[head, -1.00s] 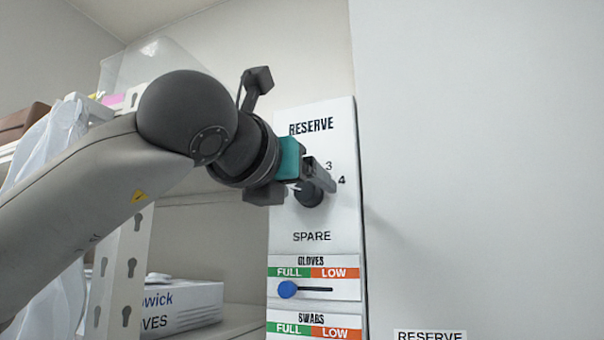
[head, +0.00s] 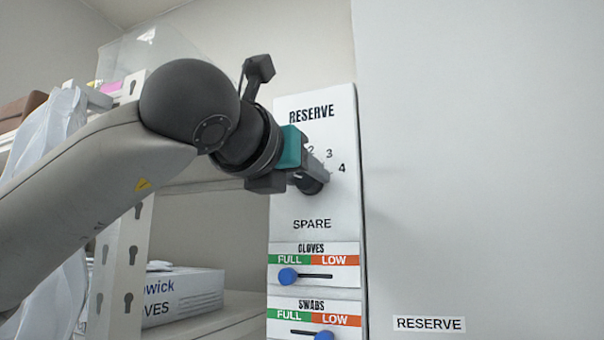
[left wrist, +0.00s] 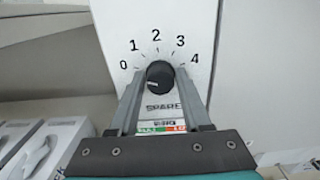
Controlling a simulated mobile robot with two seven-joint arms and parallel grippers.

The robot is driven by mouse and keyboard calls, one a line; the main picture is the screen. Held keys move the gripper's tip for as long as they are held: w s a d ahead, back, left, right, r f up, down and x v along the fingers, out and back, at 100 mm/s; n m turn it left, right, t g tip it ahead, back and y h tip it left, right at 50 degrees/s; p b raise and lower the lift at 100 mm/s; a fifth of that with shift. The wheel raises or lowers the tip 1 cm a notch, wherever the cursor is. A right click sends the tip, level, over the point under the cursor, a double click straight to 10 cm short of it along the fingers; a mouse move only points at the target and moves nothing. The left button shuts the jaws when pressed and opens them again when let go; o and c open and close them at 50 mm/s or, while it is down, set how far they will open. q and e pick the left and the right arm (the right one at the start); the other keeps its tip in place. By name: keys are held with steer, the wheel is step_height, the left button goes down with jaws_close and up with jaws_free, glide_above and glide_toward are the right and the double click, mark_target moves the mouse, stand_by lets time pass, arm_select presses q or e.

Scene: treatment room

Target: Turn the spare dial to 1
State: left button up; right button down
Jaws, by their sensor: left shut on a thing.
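The spare dial is a dark round knob on a white panel, above the word SPARE. In the head view the dial (head: 311,186) is partly hidden by my left gripper (head: 316,176). In the left wrist view the dial (left wrist: 159,76) sits between the two fingertips, with the numbers 0 to 4 arched above it. My left gripper is shut on the dial, one finger at each side. A small pale mark shows on the knob's lower left face; I cannot tell surely which number it points to. My right gripper is not in view.
Below the dial are the GLOVES slider (head: 289,276) with a blue knob at left and the SWABS slider (head: 324,336) with a blue knob at right. A shelf with a glove box (head: 185,297) stands left. A bare pale surface (head: 480,160) lies right.

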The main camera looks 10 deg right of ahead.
arm_select(q)
jaws_close()
steer(key=m+b, duration=0.2)
steer(key=m, duration=0.1)
steer(key=shift+s+r+m+b, duration=0.1)
steer(key=shift+m+b, duration=0.55)
steer(key=shift+m, duration=1.25)
steer(key=o, duration=1.2)
jaws_free()
